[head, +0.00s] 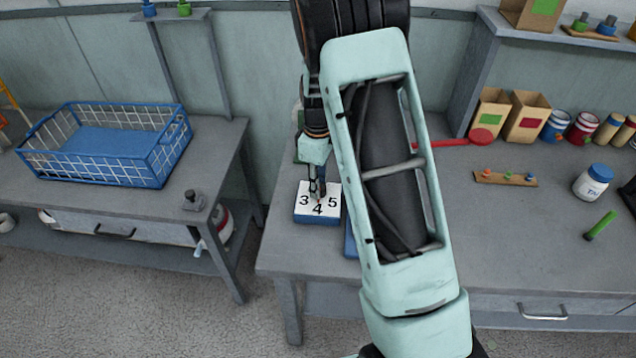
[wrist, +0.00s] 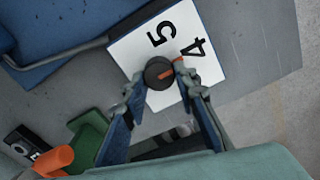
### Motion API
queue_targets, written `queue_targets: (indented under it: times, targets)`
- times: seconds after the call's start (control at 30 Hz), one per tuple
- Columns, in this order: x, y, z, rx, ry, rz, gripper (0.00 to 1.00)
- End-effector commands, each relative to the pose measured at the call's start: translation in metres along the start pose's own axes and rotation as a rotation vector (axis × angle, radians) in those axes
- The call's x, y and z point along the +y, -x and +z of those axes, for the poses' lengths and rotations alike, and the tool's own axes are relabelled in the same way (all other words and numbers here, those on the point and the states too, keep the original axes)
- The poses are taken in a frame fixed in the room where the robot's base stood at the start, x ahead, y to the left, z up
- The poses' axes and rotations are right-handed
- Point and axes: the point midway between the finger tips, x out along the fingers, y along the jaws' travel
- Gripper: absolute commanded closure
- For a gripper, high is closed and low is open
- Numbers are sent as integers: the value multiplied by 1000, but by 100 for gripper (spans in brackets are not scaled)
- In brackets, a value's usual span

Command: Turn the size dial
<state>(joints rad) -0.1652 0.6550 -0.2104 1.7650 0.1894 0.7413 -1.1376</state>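The size dial is a dark round knob (wrist: 159,73) with an orange pointer line, on a white plate (head: 333,188) atop a blue block. The plate shows 3, 4 and 5 in the head view; the wrist view shows 5 and 4. The pointer line faces roughly toward the 4, where a small red mark shows. My gripper (wrist: 161,82) points down at the knob, fingers apart, one tip on each side of it. I cannot tell whether the tips touch the knob. In the head view my gripper (head: 317,190) hides most of the knob.
A blue part (head: 350,241) stands just right of the dial block, partly behind my arm. A red lever (head: 450,142), boxes and cans stand farther right. A blue wire basket (head: 108,145) is on the left table. A gap separates the two tables.

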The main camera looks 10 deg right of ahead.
Motion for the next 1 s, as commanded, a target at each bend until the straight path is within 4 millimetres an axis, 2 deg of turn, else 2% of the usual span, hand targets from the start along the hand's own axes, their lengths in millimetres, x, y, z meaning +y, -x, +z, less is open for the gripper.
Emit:
queue_targets:
  times: [0.03, 0.17, 0.57, 1.0]
  targets:
    - [0, 0, 0, 0, 0, 0, 86]
    - [0, 0, 0, 0, 0, 0, 98]
    - [1, 0, 0, 1, -89, 1, 98]
    - [2, 0, 0, 1, -460, 0, 98]
